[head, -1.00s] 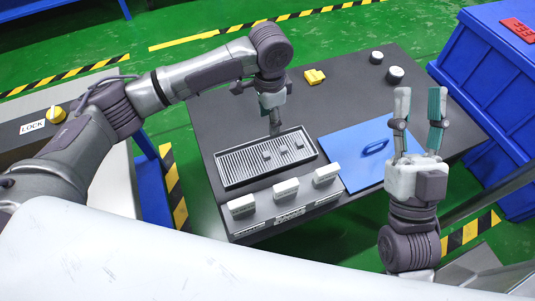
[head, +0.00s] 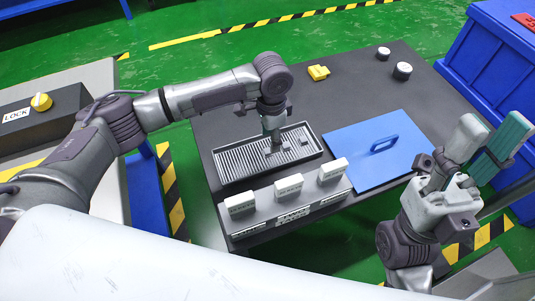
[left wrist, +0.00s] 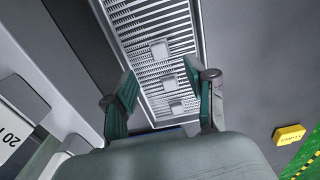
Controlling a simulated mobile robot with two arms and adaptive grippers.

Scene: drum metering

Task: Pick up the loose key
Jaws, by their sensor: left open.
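My left gripper (head: 273,146) points down over the tray and hides part of the row in the head view. My right gripper (head: 492,122) is open and empty, right of the blue plate.
A rack (head: 290,216) with three white blocks stands in front of the tray. A blue plate (head: 350,150) with a handle (head: 384,144) lies right of it. A yellow block (head: 318,73) and two white-topped knobs (head: 403,70) are farther back. A blue crate (head: 485,60) stands at right.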

